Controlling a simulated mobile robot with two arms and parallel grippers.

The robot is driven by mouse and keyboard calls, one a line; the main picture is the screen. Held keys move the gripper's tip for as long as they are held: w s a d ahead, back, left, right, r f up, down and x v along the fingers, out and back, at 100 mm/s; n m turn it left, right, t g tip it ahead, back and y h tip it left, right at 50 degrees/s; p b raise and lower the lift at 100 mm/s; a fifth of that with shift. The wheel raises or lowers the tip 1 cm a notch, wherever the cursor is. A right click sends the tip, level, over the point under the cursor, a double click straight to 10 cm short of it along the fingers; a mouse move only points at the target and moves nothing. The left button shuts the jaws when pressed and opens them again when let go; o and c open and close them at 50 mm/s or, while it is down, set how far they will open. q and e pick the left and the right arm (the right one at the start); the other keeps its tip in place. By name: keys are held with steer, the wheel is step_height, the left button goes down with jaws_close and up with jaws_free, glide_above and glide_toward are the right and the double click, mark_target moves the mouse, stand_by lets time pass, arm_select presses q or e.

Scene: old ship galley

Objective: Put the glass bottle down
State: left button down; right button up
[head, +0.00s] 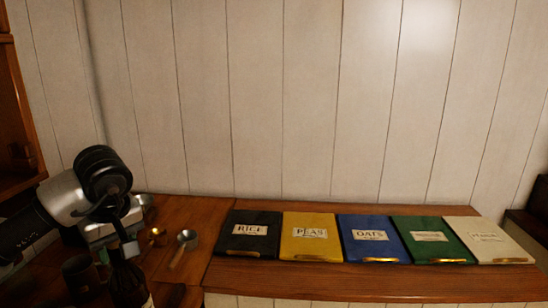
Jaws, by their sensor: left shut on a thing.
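The dark glass bottle (130,284) is at the lower left of the head view, upright or nearly so, with a pale label partly showing at the bottom edge. My left gripper (121,248) is above it, shut on its neck. The bottle's lower part is cut off by the frame, so I cannot tell whether its base touches anything. My right gripper is not in view.
A dark mug-like vessel (80,274) is just left of the bottle. A metal spoon (183,247) and a small brass item (157,236) lie to its right on the wooden counter (205,205). Several flat coloured bins, including black RICE (247,246), fill the counter's right part.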

arm_select(q)
steer(key=shift+w+d, duration=0.15)
steer(key=shift+d, duration=0.2)
steer(key=d+m, duration=0.3)
steer(key=d, duration=0.8)
steer(key=s+d+f+m+t+h, duration=0.1)
steer(key=s+d+f+m+h, duration=0.2)
steer(key=s+d+f+m, duration=0.8)
steer(key=a+f+n, duration=0.2)
steer(key=a+n, duration=0.2)
steer(key=a, duration=0.8)
steer(key=shift+w+a+f+y, duration=0.25)
steer(key=shift+a+y, duration=0.05)
